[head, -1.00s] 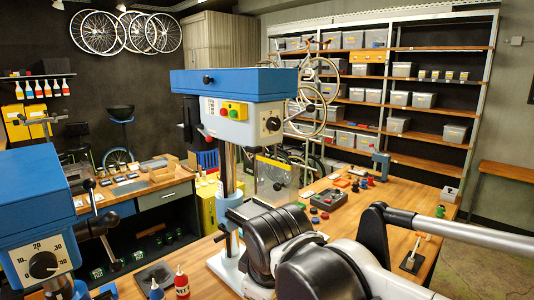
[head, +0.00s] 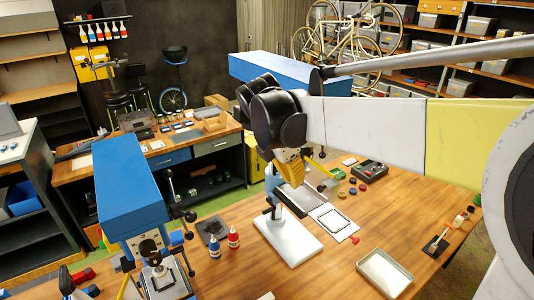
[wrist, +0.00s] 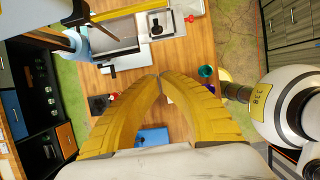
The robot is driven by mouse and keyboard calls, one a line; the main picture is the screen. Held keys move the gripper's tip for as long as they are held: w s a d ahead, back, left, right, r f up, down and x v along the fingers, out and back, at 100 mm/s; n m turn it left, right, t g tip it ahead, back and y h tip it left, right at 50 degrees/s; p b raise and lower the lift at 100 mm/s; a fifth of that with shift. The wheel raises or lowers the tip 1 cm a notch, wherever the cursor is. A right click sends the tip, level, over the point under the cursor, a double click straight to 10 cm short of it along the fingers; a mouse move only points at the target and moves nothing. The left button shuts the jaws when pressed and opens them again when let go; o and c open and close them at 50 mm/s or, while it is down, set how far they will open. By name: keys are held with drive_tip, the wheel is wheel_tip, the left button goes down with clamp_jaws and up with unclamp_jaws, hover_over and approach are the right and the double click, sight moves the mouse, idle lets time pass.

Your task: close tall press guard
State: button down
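The tall press (head: 275,68) has a long blue top cover. My arm hides most of its front in the head view. Its white base (head: 290,237) stands on the wooden bench. A yellow edge beside my gripper (head: 291,168) in the head view looks like part of its guard (head: 325,170), but most of the guard is hidden. In the wrist view a thin yellow strip (wrist: 122,12) crosses by the press column; I cannot tell the guard's angle. My yellow fingers (wrist: 161,76) meet at their tips, with nothing between them, over the bench.
A shorter blue-topped press (head: 130,190) stands at the left. Red and blue bottles (head: 233,237) stand near the base. A metal tray (head: 384,272), a framed white sheet (head: 333,221) and small coloured knobs lie on the right. The bench's front middle is mostly clear.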

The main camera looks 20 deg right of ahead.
sight(313, 189)
drive_tip(key=w+d+f+p, duration=0.1)
drive_tip(key=w+d+f, duration=0.1)
drive_tip(key=d+f, duration=0.4)
drive_tip(key=shift+d+f+p, duration=0.15)
drive_tip(key=shift+f+p, duration=0.15)
drive_tip(key=shift+p, duration=0.1)
drive_tip(key=shift+d, duration=0.1)
drive_tip(key=shift+d+n, duration=0.25)
drive_tip(key=shift+n, duration=0.15)
